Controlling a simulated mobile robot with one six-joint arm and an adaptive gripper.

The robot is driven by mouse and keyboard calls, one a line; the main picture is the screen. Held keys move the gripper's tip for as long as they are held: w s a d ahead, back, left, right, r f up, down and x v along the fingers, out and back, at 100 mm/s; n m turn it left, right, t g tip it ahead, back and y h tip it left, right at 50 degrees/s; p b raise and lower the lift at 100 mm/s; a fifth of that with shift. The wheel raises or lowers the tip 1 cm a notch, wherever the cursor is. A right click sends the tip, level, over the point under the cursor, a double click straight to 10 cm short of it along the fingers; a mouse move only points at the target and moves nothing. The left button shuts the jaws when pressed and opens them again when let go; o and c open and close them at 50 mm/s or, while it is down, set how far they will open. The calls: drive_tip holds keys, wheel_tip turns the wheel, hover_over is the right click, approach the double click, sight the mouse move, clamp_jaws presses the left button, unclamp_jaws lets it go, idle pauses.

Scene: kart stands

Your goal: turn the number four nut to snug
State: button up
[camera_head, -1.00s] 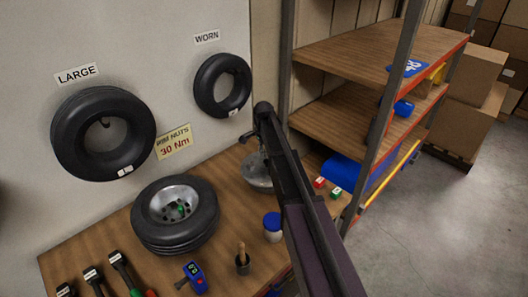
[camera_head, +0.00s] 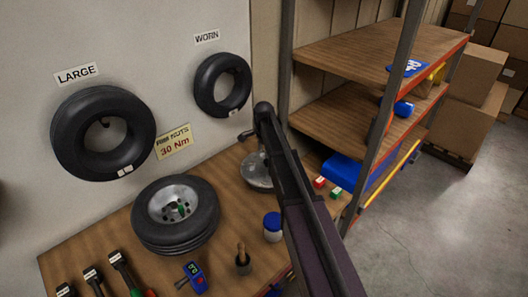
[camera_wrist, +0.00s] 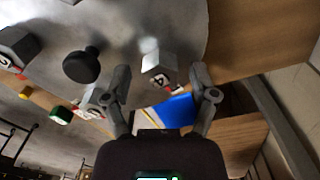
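The nut marked 4 (camera_wrist: 157,62) is a grey metal block on a round grey metal plate (camera_wrist: 120,35) in the wrist view. A white label with a dark 4 and a red mark sits at its lower edge. My gripper (camera_wrist: 160,73) is open, one finger on each side of the nut. A gap shows between each finger and the nut; the depth of the fingertips is unclear. In the head view the metal plate (camera_head: 256,174) stands on the bench, partly behind my arm. The nut and my gripper cannot be made out there.
A black knob (camera_wrist: 82,65) stands on the plate left of the nut, with another grey nut (camera_wrist: 14,45) farther left. On the bench are a wheel (camera_head: 174,232), a blue-lidded jar (camera_head: 272,228) and several tools. A shelf rack (camera_head: 390,45) stands right of the bench.

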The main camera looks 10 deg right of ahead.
sight(264, 151)
drive_tip(key=shift+n, duration=0.5)
drive_tip(key=shift+n, duration=1.2)
drive_tip(key=n, duration=0.3)
drive_tip(key=shift+n, duration=0.4)
drive_tip(key=n, duration=2.1)
drive_tip(key=shift+n, duration=0.4)
wheel_tip(264, 151, up, 14)
drive_tip(key=p, duration=1.4)
drive_tip(key=s+f+m+b, duration=0.4)
drive_tip(key=s, duration=0.6)
drive_tip(key=s+f+m+b, duration=0.4)
drive_tip(key=s+m, duration=0.1)
drive_tip(key=s, duration=0.5)
drive_tip(key=s+f+m+b, duration=0.3)
drive_tip(key=s+m, duration=0.2)
drive_tip(key=s, duration=0.5)
drive_tip(key=shift+d+f+b, duration=0.15)
drive_tip(key=shift+f+b, duration=0.25)
